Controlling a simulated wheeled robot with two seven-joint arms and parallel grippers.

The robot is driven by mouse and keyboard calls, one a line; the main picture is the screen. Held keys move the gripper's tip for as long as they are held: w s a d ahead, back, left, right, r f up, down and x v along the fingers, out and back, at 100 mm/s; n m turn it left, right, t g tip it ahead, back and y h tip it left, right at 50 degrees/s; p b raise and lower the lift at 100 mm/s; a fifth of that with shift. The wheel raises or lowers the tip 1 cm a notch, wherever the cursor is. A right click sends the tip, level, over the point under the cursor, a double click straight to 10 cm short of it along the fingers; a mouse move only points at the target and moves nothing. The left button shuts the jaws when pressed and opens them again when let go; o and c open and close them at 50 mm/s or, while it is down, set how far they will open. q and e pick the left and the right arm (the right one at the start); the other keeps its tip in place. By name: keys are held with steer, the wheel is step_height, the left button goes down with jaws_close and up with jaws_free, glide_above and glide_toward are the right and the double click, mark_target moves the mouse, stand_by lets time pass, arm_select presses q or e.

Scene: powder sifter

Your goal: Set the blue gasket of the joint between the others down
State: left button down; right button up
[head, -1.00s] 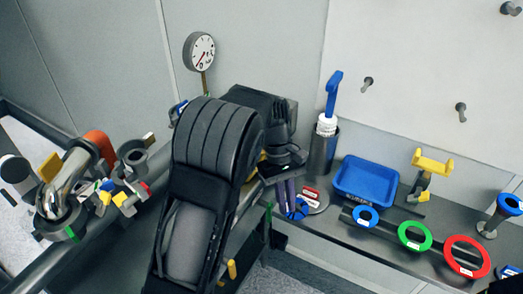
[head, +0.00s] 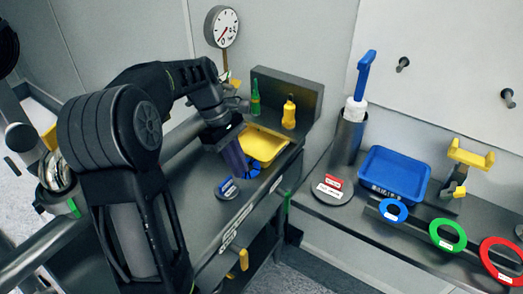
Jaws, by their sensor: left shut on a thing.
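I cannot tell whether the piece touches the bench. A dark round disc with a blue label (head: 228,188) lies just left of and below the fingertips. A grey disc with red and white labels (head: 332,189) sits on the right bench. My right gripper is not in view.
A green bottle (head: 255,98) and a yellow bottle (head: 289,112) stand behind the tray. On the right bench are a blue tray (head: 395,174), a grey cup (head: 347,140) with a blue-handled brush, and blue (head: 382,207), green (head: 435,240) and red (head: 487,265) rings. A gauge (head: 221,27) stands behind.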

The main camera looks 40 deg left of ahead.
arm_select(q)
steer(key=s+a+n+t+b, duration=0.1)
steer(key=s+a+n, duration=0.1)
steer(key=s+a+r+n+b, duration=0.1)
steer(key=s+a+n, duration=0.1)
steer(key=shift+s+a+n+t, duration=0.2)
steer(key=shift+a+n+t, duration=0.1)
steer(key=shift+a+t, duration=0.1)
steer(key=shift+s+a+r+n+t+y, duration=0.25)
steer(key=shift+s+n+t+y, duration=0.15)
steer(key=shift+n, duration=1.1)
steer(key=shift+s+a+r+n+t+y, duration=0.15)
steer(key=shift+n+t+y, duration=0.3)
steer(key=shift+n, duration=1.05)
steer(key=shift+s+a+r+n+t+y, duration=0.15)
steer(key=shift+s+a+n+t+y, duration=0.3)
steer(key=shift+n, duration=1.05)
steer(key=shift+w+d, duration=0.1)
steer(key=shift+w, duration=0.05)
steer(key=w+p, duration=0.1)
steer(key=w, duration=0.5)
steer(key=w+f+p, duration=0.1)
steer(key=w, duration=0.6)
steer(key=w+p, duration=0.2)
steer(key=w, duration=0.4)
steer(key=shift+w+a+f, duration=0.2)
steer(key=shift+w, duration=0.2)
steer(key=shift+f, duration=0.35)
